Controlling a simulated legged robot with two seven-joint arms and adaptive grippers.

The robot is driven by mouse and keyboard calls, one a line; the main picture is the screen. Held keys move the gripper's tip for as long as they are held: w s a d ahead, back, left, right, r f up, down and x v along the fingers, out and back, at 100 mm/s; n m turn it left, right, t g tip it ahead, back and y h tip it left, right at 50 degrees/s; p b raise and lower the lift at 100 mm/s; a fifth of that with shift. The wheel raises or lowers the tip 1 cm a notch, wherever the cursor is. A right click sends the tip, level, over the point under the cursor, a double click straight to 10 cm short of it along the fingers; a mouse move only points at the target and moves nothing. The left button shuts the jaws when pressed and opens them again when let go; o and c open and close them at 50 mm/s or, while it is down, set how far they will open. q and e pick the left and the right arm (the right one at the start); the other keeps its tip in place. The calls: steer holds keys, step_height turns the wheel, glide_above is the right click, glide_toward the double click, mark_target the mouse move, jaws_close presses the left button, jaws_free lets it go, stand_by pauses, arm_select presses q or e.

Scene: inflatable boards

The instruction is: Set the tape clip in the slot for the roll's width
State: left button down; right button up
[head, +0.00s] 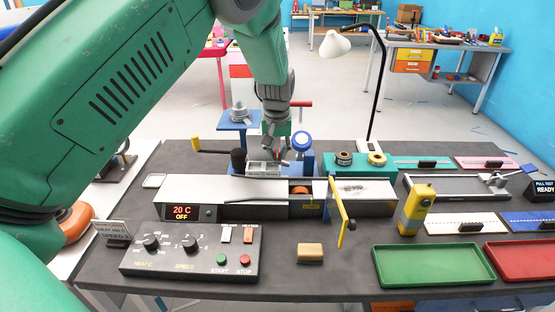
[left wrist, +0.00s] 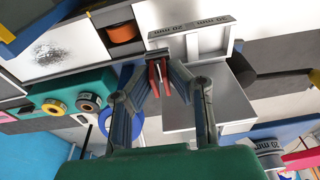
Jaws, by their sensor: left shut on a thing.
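My left gripper (head: 274,152) reaches down over a small grey slotted holder (head: 263,170) behind the long grey machine. In the left wrist view the gripper (left wrist: 158,76) is shut on a small piece, taken as the tape clip, largely hidden between the fingertips, where red strips show. The holder (left wrist: 192,36) carries upside-down width labels in mm, and the fingertips are at its near edge. I cannot tell whether the clip is inside a slot. Two tape rolls, one dark (head: 344,158) and one yellow (head: 377,159), sit on a green stand (head: 332,169). My right gripper is out of view.
The grey machine (head: 240,189) spans the table, with a yellow upright lever (head: 340,212) in front. A control box (head: 190,250) stands front left. A yellow device (head: 416,208), a green tray (head: 433,264) and a red tray (head: 520,258) are right. A blue press stands behind the gripper.

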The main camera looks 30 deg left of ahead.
arm_select(q)
steer(key=f, duration=0.1)
steer(key=a+f, duration=0.1)
steer(key=f, duration=0.1)
steer(key=shift+s+a+f, duration=0.15)
steer(key=shift+a, duration=0.2)
steer(key=shift+a+f, duration=0.1)
steer(key=shift+a, duration=0.25)
steer(key=c, duration=1.5)
jaws_free()
steer(key=shift+a+f, duration=0.15)
steer(key=shift+d+r, duration=0.2)
steer(key=shift+d, duration=0.35)
steer(key=shift+d+r, duration=0.1)
steer(key=shift+d, duration=0.15)
steer(key=shift+r, duration=0.15)
step_height(320, 180, up, 7)
step_height(320, 180, up, 4)
glide_above(273, 169)
steer(key=s, duration=0.2)
steer(key=shift+d+r+b, duration=0.15)
steer(key=shift+d+b, duration=0.15)
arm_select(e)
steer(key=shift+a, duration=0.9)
